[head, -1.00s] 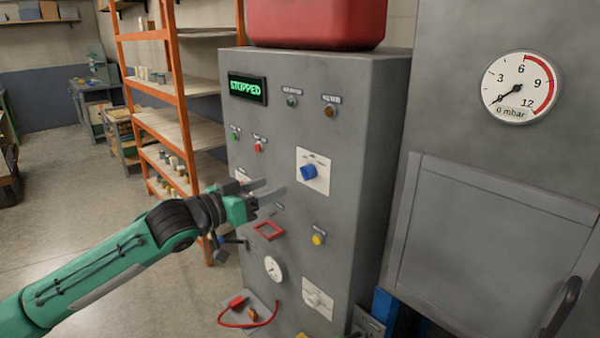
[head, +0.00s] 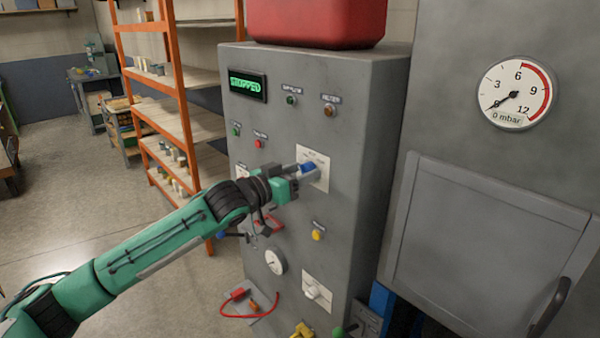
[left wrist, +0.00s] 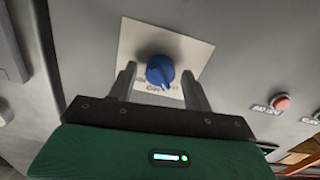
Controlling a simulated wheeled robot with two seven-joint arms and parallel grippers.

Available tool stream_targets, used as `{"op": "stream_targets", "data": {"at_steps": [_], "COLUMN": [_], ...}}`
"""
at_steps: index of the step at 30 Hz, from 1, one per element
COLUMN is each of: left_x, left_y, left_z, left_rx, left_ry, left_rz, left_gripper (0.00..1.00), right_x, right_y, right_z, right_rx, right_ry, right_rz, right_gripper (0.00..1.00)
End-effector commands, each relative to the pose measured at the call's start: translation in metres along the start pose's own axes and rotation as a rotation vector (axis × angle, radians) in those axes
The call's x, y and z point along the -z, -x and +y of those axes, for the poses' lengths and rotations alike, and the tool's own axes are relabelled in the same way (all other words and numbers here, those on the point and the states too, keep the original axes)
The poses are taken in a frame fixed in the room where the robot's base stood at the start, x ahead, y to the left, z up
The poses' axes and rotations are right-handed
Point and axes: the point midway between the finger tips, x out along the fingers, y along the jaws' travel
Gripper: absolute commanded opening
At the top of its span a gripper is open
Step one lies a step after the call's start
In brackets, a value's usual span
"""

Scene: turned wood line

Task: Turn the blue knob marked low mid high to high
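The blue knob (head: 307,167) sits on a white plate (head: 322,180) on the front of the grey cabinet. In the left wrist view the knob (left wrist: 159,70) shows between my finger tips, with a pale pointer line toward its lower right. The plate's lettering is partly hidden and too small to read surely. My left gripper (head: 306,170) is at the knob, its fingers (left wrist: 158,78) open on either side of it. A gap shows between the knob and each finger. My right gripper is in neither view.
The grey cabinet (head: 375,130) carries a display (head: 248,85) reading STOPPED, a red button (head: 258,143), a yellow button (head: 317,235), a small dial (head: 274,262) and a white knob (head: 317,291) below. An orange shelf rack (head: 180,95) stands to the left.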

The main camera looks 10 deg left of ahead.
Motion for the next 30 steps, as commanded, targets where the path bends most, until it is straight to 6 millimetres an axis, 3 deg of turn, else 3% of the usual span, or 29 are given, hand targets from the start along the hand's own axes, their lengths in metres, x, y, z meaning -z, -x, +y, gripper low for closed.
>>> {"op": "stream_targets", "data": {"at_steps": [1,6,17,30], "left_x": [0.000,0.000,0.001,0.002], "left_y": [0.000,0.000,0.000,0.000], "left_z": [0.000,0.000,0.000,0.000], "left_rx": [0.000,0.000,0.000,0.001], "left_ry": [0.000,0.000,-0.055,-0.393], "left_rz": [0.000,0.000,-0.001,-0.002], "left_gripper": [0.40,0.09,0.09,0.09], "right_x": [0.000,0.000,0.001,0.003], "right_y": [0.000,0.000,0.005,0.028], "right_z": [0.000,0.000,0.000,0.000], "right_rx": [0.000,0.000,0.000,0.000], "right_ry": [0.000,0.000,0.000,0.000], "right_rz": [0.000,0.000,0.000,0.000], "right_gripper": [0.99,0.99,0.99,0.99]}}
